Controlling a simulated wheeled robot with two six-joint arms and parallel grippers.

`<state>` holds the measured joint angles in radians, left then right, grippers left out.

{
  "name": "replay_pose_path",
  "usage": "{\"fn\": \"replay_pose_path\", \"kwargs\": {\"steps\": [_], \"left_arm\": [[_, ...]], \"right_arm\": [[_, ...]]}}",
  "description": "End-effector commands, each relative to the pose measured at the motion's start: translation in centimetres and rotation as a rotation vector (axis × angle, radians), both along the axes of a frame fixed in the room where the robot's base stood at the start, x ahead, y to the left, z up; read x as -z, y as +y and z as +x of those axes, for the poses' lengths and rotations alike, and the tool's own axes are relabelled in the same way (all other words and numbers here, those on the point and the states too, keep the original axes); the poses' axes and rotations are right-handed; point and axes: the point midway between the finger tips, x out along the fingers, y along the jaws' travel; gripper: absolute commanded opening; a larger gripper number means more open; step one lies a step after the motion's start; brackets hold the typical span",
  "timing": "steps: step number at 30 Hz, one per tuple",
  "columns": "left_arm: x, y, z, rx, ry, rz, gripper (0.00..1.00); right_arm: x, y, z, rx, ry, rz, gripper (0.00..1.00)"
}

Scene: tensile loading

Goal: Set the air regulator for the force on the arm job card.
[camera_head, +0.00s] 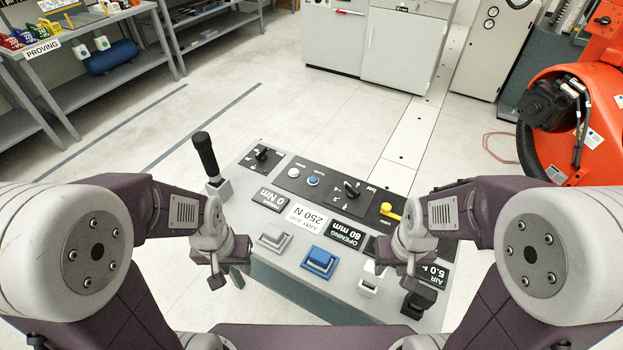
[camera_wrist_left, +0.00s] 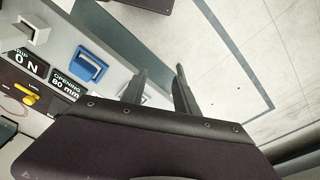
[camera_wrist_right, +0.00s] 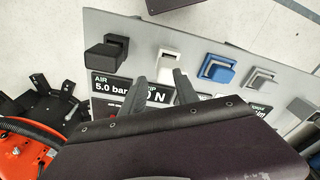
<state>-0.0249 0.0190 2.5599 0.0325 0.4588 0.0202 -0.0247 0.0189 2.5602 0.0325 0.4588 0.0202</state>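The white job card (camera_head: 306,216) on the console reads "ARM JOB 250 N". The AIR readout (camera_head: 437,275) shows 5.0 bar, clearer in the right wrist view (camera_wrist_right: 108,86). A black block-shaped control (camera_head: 418,300) sits beside it, also in the right wrist view (camera_wrist_right: 107,52). The grip readout (camera_wrist_right: 155,97), partly hidden by fingers, shows 0 N. My right gripper (camera_wrist_right: 160,92) is open and empty over the console near the white control (camera_wrist_right: 167,66). My left gripper (camera_wrist_left: 160,88) is open and empty, off the console's front left edge.
Along the console are a grey control (camera_head: 274,237), a blue control (camera_head: 320,261), an 80 mm OPENING readout (camera_head: 346,234) and a yellow knob (camera_head: 390,212). A black-handled lever (camera_head: 206,155) stands at the left.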

Motion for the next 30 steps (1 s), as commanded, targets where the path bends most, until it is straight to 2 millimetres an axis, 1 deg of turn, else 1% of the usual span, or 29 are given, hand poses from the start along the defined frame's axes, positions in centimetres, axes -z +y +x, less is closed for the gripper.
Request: {"fn": "replay_pose_path", "kwargs": {"steps": [10, 11, 12, 14, 15, 30], "left_arm": [[0.0, 0.0, -0.01, 0.0, 0.0, 0.0, 0.36], [0.0, 0.0, -0.01, 0.0, 0.0, 0.0, 0.34], [0.0, 0.0, -0.01, 0.0, 0.0, 0.0, 0.22], [0.0, 0.0, -0.01, 0.0, 0.0, 0.0, 0.06], [0.0, 0.0, -0.01, 0.0, 0.0, 0.0, 0.0], [0.0, 0.0, 0.0, 0.0, 0.0, 0.0, 0.0]], "right_arm": [[0.0, 0.0, 0.01, 0.0, 0.0, 0.0, 0.36], [0.0, 0.0, 0.01, 0.0, 0.0, 0.0, 0.36], [0.0, 0.0, 0.01, 0.0, 0.0, 0.0, 0.36], [0.0, 0.0, 0.01, 0.0, 0.0, 0.0, 0.36], [0.0, 0.0, 0.01, 0.0, 0.0, 0.0, 0.36], [0.0, 0.0, 0.0, 0.0, 0.0, 0.0, 0.36]]}}
